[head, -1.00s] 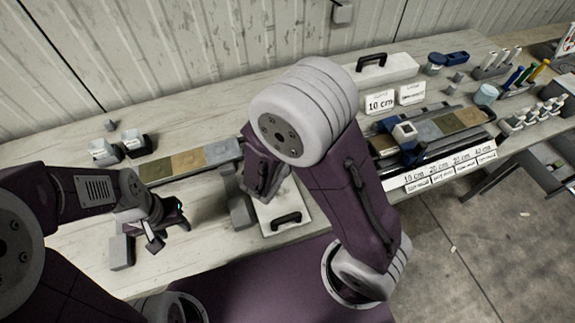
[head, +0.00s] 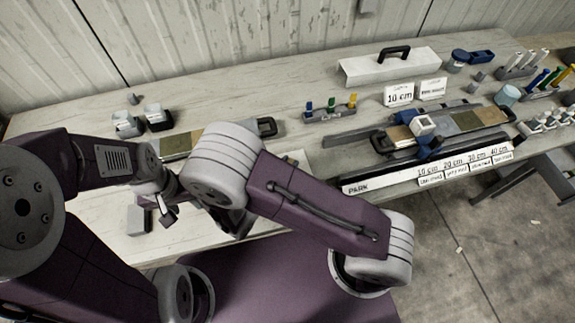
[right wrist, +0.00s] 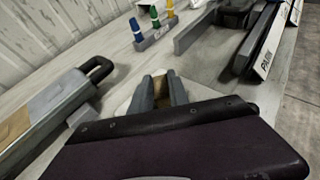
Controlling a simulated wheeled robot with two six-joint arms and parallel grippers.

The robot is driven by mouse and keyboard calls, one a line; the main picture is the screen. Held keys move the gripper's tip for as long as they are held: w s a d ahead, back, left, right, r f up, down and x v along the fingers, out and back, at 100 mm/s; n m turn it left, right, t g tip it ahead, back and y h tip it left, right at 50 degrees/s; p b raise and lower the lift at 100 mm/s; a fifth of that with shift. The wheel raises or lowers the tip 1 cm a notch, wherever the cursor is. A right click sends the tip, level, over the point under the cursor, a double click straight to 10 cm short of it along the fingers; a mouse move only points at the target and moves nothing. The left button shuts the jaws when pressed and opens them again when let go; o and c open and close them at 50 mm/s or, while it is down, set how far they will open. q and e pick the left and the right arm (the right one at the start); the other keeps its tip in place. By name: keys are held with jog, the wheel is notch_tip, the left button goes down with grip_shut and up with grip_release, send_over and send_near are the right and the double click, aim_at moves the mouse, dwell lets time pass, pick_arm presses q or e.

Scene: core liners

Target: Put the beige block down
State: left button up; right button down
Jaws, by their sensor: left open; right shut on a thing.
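The beige block (right wrist: 161,88) shows as a small brownish strip between the two grey fingers of my right gripper (right wrist: 162,92) in the right wrist view. That gripper is shut on it, above a white plate (right wrist: 122,105) on the table. How far the block is from the plate is hard to tell. In the head view my right arm hides the right gripper and the block. My left gripper (head: 167,212) is open and empty, low over the table near a grey block (head: 138,219).
A long core tray (head: 183,142) with a dark end handle lies behind my arms. A small stand (head: 330,110) holds blue, green and yellow pieces. A rail rig (head: 440,150) with cores and cm labels stands at right.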

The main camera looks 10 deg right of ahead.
jog(key=shift+f, duration=0.45)
jog(key=shift+a, duration=0.1)
jog(key=shift+f, duration=0.15)
jog(key=c, duration=1.3)
grip_release()
jog(key=shift+o, duration=0.2)
